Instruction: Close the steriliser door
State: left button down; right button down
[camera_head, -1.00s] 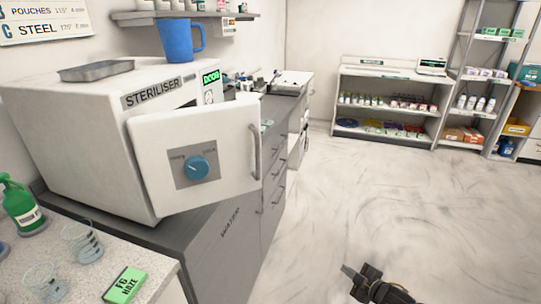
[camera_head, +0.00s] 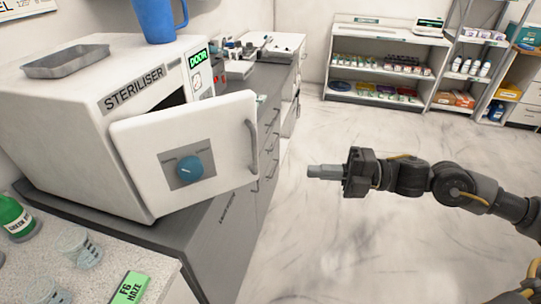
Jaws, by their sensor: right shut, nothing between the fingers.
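The white steriliser (camera_head: 62,125) stands on a grey cabinet at the left. Its door (camera_head: 135,150) is partly open, swung out toward the right, with a dark gap behind its top edge. A small green display (camera_head: 198,59) on the body reads DOOR. My right gripper (camera_head: 312,171) is shut and empty, pointing left, over the floor to the right of the handle and apart from it. My left gripper is not in view.
A blue mug (camera_head: 160,18) and a metal tray (camera_head: 68,62) sit on the steriliser. A green bottle (camera_head: 15,218), glass beakers (camera_head: 80,246) and a green box (camera_head: 130,289) stand on the near-left counter (camera_head: 105,262). The floor (camera_head: 330,240) is clear; shelves (camera_head: 385,65) stand at the back.

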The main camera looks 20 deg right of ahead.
jog(key=w+a+p, duration=0.4)
jog(key=w+a, duration=0.3)
jog(key=a, duration=0.2)
jog(key=shift+p, duration=0.3)
